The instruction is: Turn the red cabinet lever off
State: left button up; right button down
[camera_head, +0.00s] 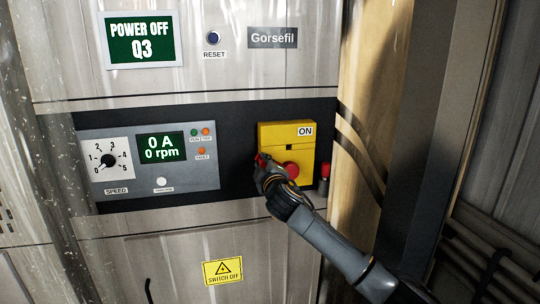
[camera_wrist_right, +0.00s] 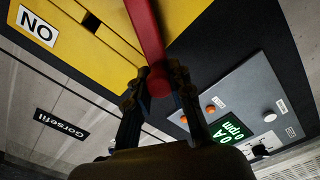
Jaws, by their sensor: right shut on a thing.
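The red lever (camera_head: 291,170) is mounted on a yellow switch box (camera_head: 272,137) with an ON label at its upper right. The lever points to the left from its round red hub. My right gripper (camera_head: 264,164) is at the lever's left end, reaching in from the lower right. In the wrist view the red lever (camera_wrist_right: 147,35) runs down between the two fingers of my right gripper (camera_wrist_right: 160,88), which are shut on its tip. The yellow box (camera_wrist_right: 205,14) is behind it. My arm hides the lower part of the box. My left gripper is not in view.
A grey panel (camera_head: 125,185) with a speed dial (camera_head: 107,160) and a screen (camera_head: 161,147) reading 0 A, 0 rpm is left of the box. A sign (camera_head: 141,40) above reads POWER OFF Q3. A red-topped peg (camera_head: 325,171) stands close right of the box.

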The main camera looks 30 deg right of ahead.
jog(key=shift+w+a+f+n, duration=0.1)
jog(key=shift+a+f+n, duration=0.15)
jog(key=shift+f+n, duration=0.75)
jog(key=shift+w+a+f+n, duration=0.1)
jog(key=shift+a+f+n, duration=0.1)
jog(key=shift+f+n, duration=0.75)
jog(key=shift+a+f+n, duration=0.25)
jog(key=shift+f+n, duration=0.5)
jog(key=shift+n, duration=0.4)
jog(key=c, duration=1.4)
grip_release()
jog(key=shift+o, duration=1.1)
jog(key=shift+w+f, duration=0.1)
jog(key=shift+f, duration=0.05)
jog(key=v, duration=1.2)
